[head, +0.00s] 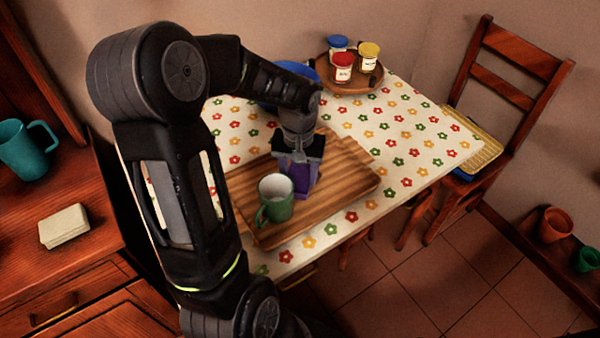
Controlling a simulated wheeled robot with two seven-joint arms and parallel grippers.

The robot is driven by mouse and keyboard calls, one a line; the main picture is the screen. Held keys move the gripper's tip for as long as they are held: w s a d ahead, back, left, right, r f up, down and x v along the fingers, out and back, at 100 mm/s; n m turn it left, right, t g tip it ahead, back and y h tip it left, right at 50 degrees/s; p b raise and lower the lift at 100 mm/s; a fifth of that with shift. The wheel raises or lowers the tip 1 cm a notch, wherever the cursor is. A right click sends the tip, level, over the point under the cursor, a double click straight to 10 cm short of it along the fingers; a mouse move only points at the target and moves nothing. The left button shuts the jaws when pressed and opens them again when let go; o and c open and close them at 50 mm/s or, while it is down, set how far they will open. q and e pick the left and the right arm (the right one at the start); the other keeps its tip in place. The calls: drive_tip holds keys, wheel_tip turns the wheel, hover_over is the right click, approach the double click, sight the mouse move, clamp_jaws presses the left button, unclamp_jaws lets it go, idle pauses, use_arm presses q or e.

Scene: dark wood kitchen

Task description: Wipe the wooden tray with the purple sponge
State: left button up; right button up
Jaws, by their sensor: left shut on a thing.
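The wooden tray (345,183) lies on the table with the flowered cloth, in the middle of the head view. My left gripper (299,170) points down over the tray and is shut on the purple sponge (302,182). The sponge is low over the tray; I cannot tell for sure whether it touches the wood. A green mug (276,203) stands on the tray just to the left and front of the sponge. My left arm covers the left part of the table. My right gripper is not in view.
A blue bowl (296,68) is partly hidden behind my arm. A round wooden tray (355,87) holds three jars at the back. A chair (512,90) stands at the right. A teal mug (22,150) and a pale block (64,226) are on the left counter.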

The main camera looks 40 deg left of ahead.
use_arm(q)
drive_tip(key=shift+s+a+f, duration=0.1)
drive_tip(key=shift+s+a, duration=0.1)
drive_tip(key=shift+s, duration=0.55)
drive_tip(key=shift+s+a+f, duration=0.1)
drive_tip(key=shift+s+a, duration=0.1)
drive_tip(key=shift+s, duration=0.5)
drive_tip(key=shift+r, duration=0.15)
drive_tip(key=shift+w, duration=0.1)
drive_tip(key=shift+w+d, duration=0.25)
drive_tip(key=shift+w, duration=0.45)
drive_tip(key=shift+w+d, duration=0.2)
drive_tip(key=shift+w, duration=0.45)
drive_tip(key=shift+w+d, duration=0.1)
drive_tip(key=shift+w, duration=0.1)
drive_tip(key=shift+w+d, duration=0.2)
drive_tip(key=shift+w, duration=0.5)
drive_tip(key=shift+w+d, duration=0.15)
drive_tip(key=shift+w, duration=0.55)
